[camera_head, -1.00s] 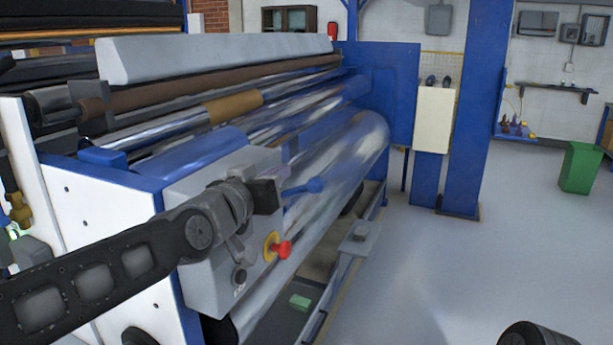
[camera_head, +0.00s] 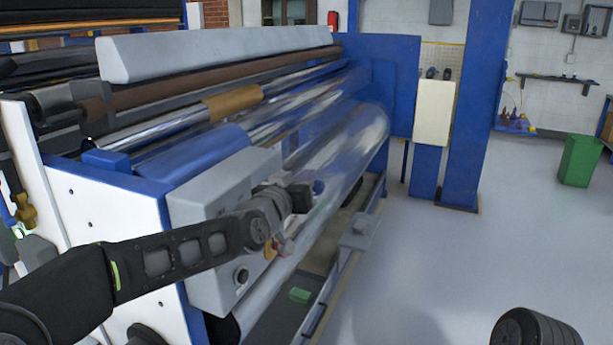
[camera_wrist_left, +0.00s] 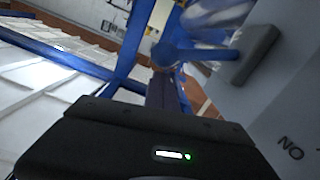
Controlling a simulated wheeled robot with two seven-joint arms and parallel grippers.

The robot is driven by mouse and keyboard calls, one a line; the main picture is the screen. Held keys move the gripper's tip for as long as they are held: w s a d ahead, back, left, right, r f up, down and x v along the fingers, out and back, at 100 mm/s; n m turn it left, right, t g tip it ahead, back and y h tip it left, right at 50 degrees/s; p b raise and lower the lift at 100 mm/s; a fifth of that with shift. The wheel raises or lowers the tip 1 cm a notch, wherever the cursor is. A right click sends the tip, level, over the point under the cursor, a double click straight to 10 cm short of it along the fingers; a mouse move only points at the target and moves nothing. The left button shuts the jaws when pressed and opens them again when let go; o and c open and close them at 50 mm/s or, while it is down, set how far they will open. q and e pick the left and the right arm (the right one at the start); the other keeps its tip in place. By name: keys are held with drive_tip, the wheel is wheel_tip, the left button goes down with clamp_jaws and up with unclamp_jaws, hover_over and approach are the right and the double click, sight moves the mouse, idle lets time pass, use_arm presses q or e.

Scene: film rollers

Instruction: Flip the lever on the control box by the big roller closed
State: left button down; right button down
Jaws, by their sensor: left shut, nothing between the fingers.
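The grey control box (camera_head: 215,192) is fixed to the near end of the machine, beside the big shiny roller (camera_head: 345,150). In the head view the blue lever is almost wholly hidden behind my left gripper (camera_head: 302,198); only a trace of blue shows past it. My left gripper is shut and empty, in front of the box's face at lever height. In the left wrist view the lever's blue round knob (camera_wrist_left: 165,54) shows just beyond the gripper, its shaft running right towards the box face (camera_wrist_left: 285,110). I cannot tell whether they touch.
The arm partly covers the yellow-ringed red button on the box; a dark knob (camera_head: 241,275) sits below it. A blue post (camera_head: 470,110) and a green bin (camera_head: 580,160) stand farther right.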

use_arm(q)
drive_tip(key=shift+d+f, duration=0.15)
drive_tip(key=shift+f, duration=0.1)
idle(0.3)
wheel_tip(320, 180, down, 11)
drive_tip(key=s+d+m+b, duration=0.1)
drive_tip(key=d+m+b, duration=0.1)
drive_tip(key=m+b, duration=0.6)
drive_tip(key=shift+d+m+y, duration=0.2)
drive_tip(key=shift+m+y, duration=0.1)
drive_tip(key=shift+f, duration=0.25)
drive_tip(key=shift+r, duration=0.1)
